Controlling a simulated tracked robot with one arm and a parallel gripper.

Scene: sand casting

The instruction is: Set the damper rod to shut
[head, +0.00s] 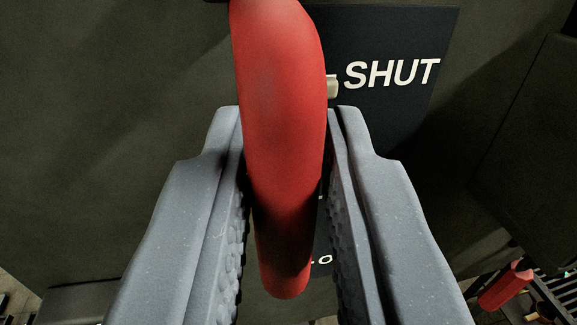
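A thick red handle (280,90), which looks like the grip of the damper rod, stands close in front of the camera and runs from the top of the view down between my fingers. My gripper (285,130) has one grey finger on each side of it. The left finger lies close against the handle; a narrow gap shows at the right finger. Behind is a dark label plate (390,120) with the word SHUT (392,73) in white, right of the handle's upper part. Lower lettering is mostly hidden by the handle and fingers.
A dark green panel (110,130) fills the background. A dark box-like part (535,150) stands at the right edge. At the lower right is another red grip (505,288) beside dark bars. A small pale piece (332,87) shows beside the handle.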

